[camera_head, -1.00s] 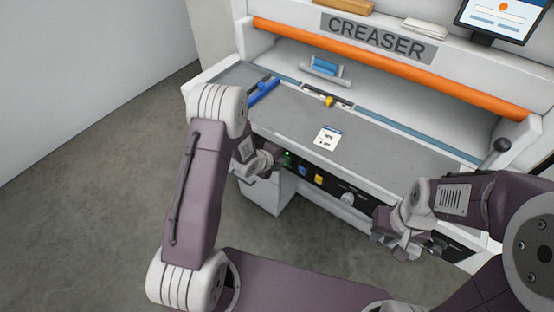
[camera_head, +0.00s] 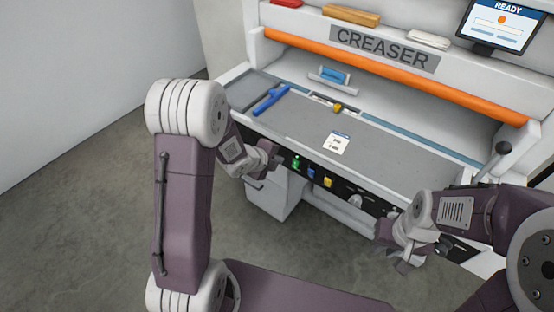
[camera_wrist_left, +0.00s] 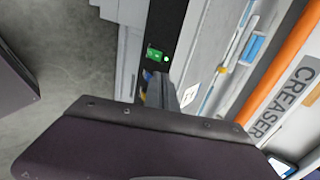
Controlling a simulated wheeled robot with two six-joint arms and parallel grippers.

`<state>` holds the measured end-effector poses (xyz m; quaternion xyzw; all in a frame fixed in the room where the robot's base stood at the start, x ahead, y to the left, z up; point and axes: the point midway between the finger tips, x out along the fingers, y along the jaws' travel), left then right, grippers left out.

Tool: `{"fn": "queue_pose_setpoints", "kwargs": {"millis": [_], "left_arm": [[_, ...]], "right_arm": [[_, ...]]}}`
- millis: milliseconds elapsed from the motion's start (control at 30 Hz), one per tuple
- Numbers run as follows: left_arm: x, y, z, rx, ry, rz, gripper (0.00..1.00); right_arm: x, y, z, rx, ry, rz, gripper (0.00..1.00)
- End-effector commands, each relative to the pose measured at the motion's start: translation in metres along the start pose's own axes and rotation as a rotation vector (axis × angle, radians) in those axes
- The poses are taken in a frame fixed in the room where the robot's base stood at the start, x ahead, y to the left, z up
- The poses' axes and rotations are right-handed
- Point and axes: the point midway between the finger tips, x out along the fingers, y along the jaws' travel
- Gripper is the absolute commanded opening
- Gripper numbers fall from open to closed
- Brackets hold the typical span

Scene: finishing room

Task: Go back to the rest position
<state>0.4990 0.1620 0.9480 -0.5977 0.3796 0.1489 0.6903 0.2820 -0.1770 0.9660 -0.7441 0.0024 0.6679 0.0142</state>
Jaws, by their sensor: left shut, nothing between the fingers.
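My left gripper (camera_head: 262,168) is in front of the creaser's front panel, left of the green button (camera_head: 296,163), and looks apart from it. Its fingers are closed with nothing between them. In the left wrist view the lit green button (camera_wrist_left: 156,55) shows on the dark panel, and my own dark link covers the lower part. My right gripper (camera_head: 402,252) is low in front of the panel's right end. Its fingertips are small and partly hidden, so I cannot tell whether it is open.
The creaser (camera_head: 400,155) fills the right, with an orange bar (camera_head: 390,72), a blue guide (camera_head: 269,99), a white card (camera_head: 338,142) and a lever (camera_head: 495,160). A monitor (camera_head: 496,22) reads READY. Grey floor (camera_head: 90,220) lies open at left.

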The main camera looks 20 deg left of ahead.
Motion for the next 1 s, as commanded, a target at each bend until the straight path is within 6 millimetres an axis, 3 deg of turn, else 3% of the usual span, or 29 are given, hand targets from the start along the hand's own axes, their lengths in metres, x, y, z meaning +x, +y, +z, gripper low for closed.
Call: {"fn": "queue_pose_setpoints", "kwargs": {"millis": [467, 600, 667, 767, 800, 900, 1000], "left_arm": [[-0.001, -0.005, -0.003, 0.01, 0.004, -0.009, 0.0], [-0.03, -0.051, -0.015, 0.043, -0.016, -0.103, 0.0], [-0.053, -0.052, -0.013, -0.085, -0.076, -0.083, 0.0], [-0.091, -0.006, -0.009, -0.604, -0.208, 0.058, 0.0], [-0.103, 0.018, -0.012, -0.814, -0.259, 0.119, 0.0], [-0.131, 0.077, -0.029, -1.295, -0.406, 0.272, 0.0], [-0.15, 0.12, -0.05, -1.64, -0.562, 0.399, 0.0]], "right_arm": [[0.0, 0.0, 0.0, 0.0, 0.0, 0.0, 0.21], [0.0, 0.0, 0.0, 0.0, 0.0, 0.0, 0.21], [0.0, 0.0, 0.0, 0.0, 0.0, 0.0, 0.21], [0.0, 0.0, 0.0, 0.0, 0.0, 0.0, 0.21], [0.0, 0.0, 0.0, 0.0, 0.0, 0.0, 0.21], [0.0, 0.0, 0.0, 0.0, 0.0, 0.0, 0.21], [0.0, 0.0, 0.0, 0.0, 0.0, 0.0, 0.21]]}}
